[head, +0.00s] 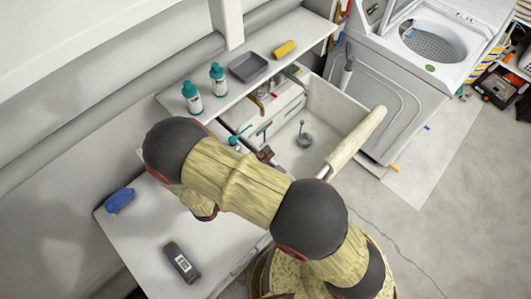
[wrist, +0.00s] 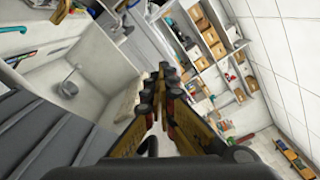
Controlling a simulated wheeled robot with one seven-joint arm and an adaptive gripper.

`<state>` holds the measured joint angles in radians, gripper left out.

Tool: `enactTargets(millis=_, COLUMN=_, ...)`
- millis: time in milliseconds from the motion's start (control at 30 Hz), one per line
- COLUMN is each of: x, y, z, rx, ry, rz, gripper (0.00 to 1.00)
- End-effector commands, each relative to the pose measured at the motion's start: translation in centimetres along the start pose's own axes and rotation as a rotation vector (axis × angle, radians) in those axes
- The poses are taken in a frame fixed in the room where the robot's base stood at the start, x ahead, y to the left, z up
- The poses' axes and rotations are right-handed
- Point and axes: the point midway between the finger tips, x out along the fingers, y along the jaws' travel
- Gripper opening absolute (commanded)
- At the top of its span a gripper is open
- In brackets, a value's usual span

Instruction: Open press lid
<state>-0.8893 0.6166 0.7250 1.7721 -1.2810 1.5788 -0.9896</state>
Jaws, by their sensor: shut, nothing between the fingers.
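I cannot make out a press or its lid for certain in either view. The nearest lidded thing is a white top-loading machine (head: 425,50) at the upper right of the head view, its round drum opening uncovered. My gripper (wrist: 163,70) shows in the wrist view with its long yellow and black fingers together and nothing between them. It points toward shelving and stands apart from any surface I can see. In the head view my arm hides most of the gripper.
A white sink (head: 305,140) lies beside my arm. A ledge behind it holds teal-capped bottles (head: 192,97), a grey tray (head: 247,67) and a yellow item (head: 284,49). A blue object (head: 119,200) and a dark device (head: 181,262) lie on the left counter. Shelves with boxes (wrist: 210,37) stand ahead.

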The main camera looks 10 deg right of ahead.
Motion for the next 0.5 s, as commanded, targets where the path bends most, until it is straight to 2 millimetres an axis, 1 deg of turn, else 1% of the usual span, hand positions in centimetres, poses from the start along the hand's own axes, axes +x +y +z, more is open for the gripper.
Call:
enactTargets(millis=133, x=0.0, y=0.0, z=0.0, rx=0.0, ry=0.0, rz=0.0, gripper=0.01)
enactTargets(millis=500, x=0.0, y=0.0, z=0.0, rx=0.0, ry=0.0, rz=0.0, gripper=0.22)
